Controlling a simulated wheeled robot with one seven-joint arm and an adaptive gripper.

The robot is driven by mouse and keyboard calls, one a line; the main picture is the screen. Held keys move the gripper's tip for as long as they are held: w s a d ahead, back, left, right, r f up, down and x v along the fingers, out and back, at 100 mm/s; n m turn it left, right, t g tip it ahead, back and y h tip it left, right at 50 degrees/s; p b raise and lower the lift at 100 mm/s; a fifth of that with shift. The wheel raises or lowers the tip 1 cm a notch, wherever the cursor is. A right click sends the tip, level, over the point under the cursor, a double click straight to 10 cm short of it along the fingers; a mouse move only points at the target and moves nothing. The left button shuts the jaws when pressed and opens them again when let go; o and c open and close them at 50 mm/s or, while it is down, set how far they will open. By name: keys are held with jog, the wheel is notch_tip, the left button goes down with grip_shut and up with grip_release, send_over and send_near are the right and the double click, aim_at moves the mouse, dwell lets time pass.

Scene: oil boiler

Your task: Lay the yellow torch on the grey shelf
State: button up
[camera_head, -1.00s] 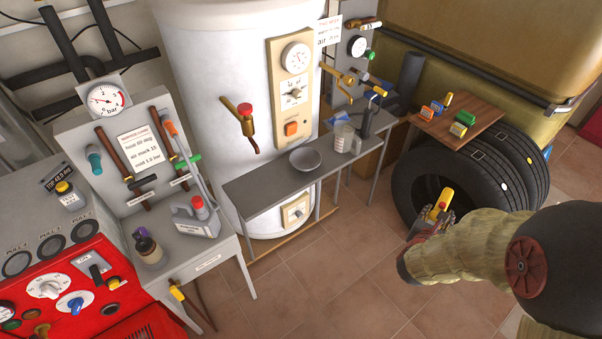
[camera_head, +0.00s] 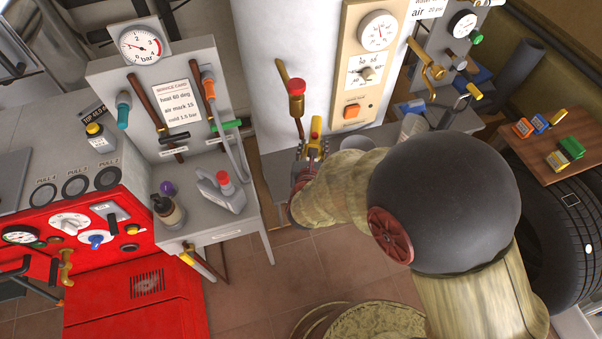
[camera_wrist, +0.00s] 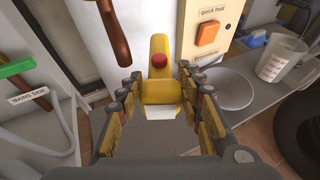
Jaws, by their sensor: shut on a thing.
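My gripper (camera_head: 312,150) is shut on the yellow torch (camera_head: 316,127), which has a red button. In the wrist view the torch (camera_wrist: 159,60) sits between the two fingers (camera_wrist: 160,105), its pale end toward the camera. The grey shelf (camera_head: 278,170) runs in front of the white boiler. The torch appears over its left part; whether it touches the shelf I cannot tell. My arm hides much of the shelf in the head view.
A grey bowl (camera_wrist: 230,90) and a clear measuring jug (camera_wrist: 277,62) stand on the shelf, right of the torch. A brass lever with a red knob (camera_head: 296,88) sticks out from the boiler close by. A grey stand with a jerrycan (camera_head: 222,190) is at the left.

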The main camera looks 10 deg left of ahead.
jog(key=s+a+f, duration=0.1)
jog(key=s+a, duration=1.3)
jog(key=a, duration=0.1)
jog(key=w+d+f+b, duration=0.2)
jog(key=w+d+f, duration=0.1)
jog(key=w+d+f+b, duration=0.2)
jog(key=w+d+f, duration=0.1)
jog(key=d, duration=0.1)
jog(key=w+d+f+b, duration=0.2)
jog(key=w+d+f, duration=0.1)
jog(key=d, duration=0.1)
jog(key=shift+w, duration=0.3)
jog(key=shift+w+d+f+b, duration=0.2)
jog(key=shift+f+b, duration=0.2)
jog(key=shift+b, duration=0.05)
jog(key=shift+w+d+f+b, duration=0.1)
jog(key=shift+f+b, duration=0.95)
jog(key=shift+f, duration=0.6)
jog(key=shift+f, duration=0.2)
jog(key=o, duration=1.2)
